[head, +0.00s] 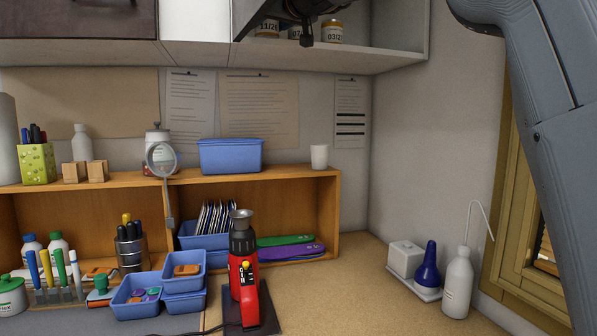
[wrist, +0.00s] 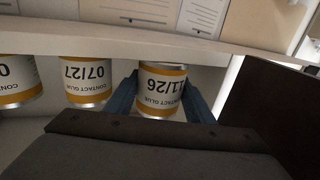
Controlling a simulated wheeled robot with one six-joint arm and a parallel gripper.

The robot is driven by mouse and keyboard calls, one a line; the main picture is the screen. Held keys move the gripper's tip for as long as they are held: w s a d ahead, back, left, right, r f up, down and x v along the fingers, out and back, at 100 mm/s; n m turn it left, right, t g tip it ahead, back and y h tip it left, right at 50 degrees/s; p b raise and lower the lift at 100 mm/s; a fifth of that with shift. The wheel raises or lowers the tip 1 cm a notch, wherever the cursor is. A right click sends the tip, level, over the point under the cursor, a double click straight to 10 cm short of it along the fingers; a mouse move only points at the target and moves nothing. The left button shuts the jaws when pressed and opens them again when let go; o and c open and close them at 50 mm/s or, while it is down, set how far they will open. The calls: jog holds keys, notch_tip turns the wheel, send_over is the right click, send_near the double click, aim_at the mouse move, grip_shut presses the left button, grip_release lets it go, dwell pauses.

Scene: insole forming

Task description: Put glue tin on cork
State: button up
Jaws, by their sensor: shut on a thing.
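Glue tins with white and orange labels stand in a row on the upper shelf. In the wrist view, where the picture is upside down, my gripper (wrist: 161,98) has one blue-grey finger on each side of the tin marked 11/26 (wrist: 160,88) and is shut on it. That tin also shows in the head view (head: 267,29), partly behind my dark wrist. The tin marked 07/27 (wrist: 86,80) stands beside it, apart from the fingers. Another tin, marked 03/2 and more (head: 332,32), is farther right in the head view. I cannot make out a separate cork piece; the bench top (head: 345,290) is speckled tan.
The shelf edge (head: 300,62) runs under the tins. Below, a red hot-air tool (head: 243,280) stands on a dark base. Blue bins (head: 136,300) are left of it. A white squeeze bottle (head: 458,285) and a blue bottle (head: 428,268) stand right. The bench between is clear.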

aim_at(272, 22)
jog(key=shift+b+v, duration=0.9)
jog(key=shift+v, duration=1.05)
